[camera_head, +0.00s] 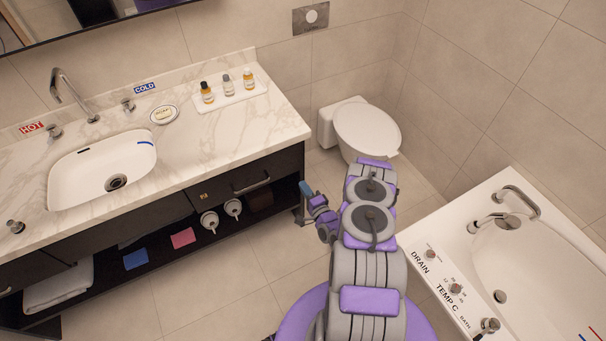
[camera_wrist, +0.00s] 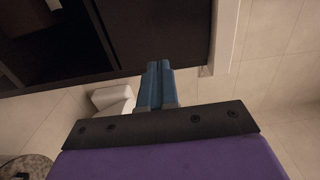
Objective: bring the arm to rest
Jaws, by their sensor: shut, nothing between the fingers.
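My arm, purple and grey, rises from the bottom of the head view and bends left near the toilet. My gripper (camera_head: 305,188) is small and blue-tipped in the head view, beside the right end of the dark vanity. In the wrist view my gripper (camera_wrist: 158,72) shows its blue fingers together, with nothing between them. The dark vanity (camera_wrist: 165,30) fills the top of the wrist view, close beyond the fingertips. I cannot tell whether the fingers touch it.
The marble counter (camera_head: 215,135) holds a sink (camera_head: 75,180), a soap dish and a tray of bottles (camera_head: 250,93). A toilet (camera_head: 365,130) stands at the back, and a bathtub (camera_head: 455,240) on the right. Tiled floor (camera_head: 210,290) is clear between vanity and arm.

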